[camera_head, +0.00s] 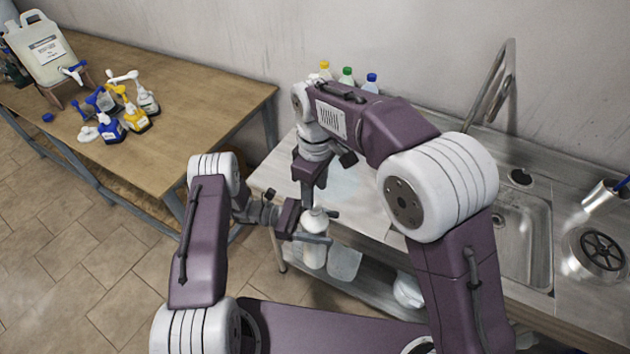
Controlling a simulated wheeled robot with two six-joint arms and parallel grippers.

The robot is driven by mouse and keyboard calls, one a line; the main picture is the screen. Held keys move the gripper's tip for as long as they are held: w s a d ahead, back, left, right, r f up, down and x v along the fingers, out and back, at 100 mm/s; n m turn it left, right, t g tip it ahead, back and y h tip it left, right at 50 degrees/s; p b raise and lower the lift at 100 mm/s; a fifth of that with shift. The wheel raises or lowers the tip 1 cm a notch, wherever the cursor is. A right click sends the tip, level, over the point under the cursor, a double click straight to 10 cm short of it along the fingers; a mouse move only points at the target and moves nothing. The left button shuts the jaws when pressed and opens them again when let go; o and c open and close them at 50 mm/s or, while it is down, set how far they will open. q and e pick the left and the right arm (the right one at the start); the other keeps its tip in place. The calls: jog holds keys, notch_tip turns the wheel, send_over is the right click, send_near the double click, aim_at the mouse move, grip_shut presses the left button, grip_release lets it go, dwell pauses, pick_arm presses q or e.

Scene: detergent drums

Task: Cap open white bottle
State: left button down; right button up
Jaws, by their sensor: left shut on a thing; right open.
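A white bottle (315,256) stands upright in front of the steel counter's front edge. My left gripper (320,226), coming in from the left, is shut on its upper part. My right gripper (309,199) points down just above the bottle top and is open. Its fingers are partly hidden and small, so I cannot tell if they touch the bottle. I cannot tell whether a cap sits on the bottle's mouth. A small blue cap-like piece (47,117) lies on the wooden table at the left.
The steel counter (375,222) has a sink (522,240) and tall faucet at the right. Bottles with yellow (324,65), green (347,73) and blue (371,80) caps stand by the wall, partly behind my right arm.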

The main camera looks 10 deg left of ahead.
notch_tip(320, 180, down, 5)
jog(key=shift+f, duration=0.1)
dwell(0.3)
grip_shut()
jog(key=m, duration=1.4)
jog(key=shift+m, duration=0.3)
jog(key=shift+o, duration=0.2)
grip_release()
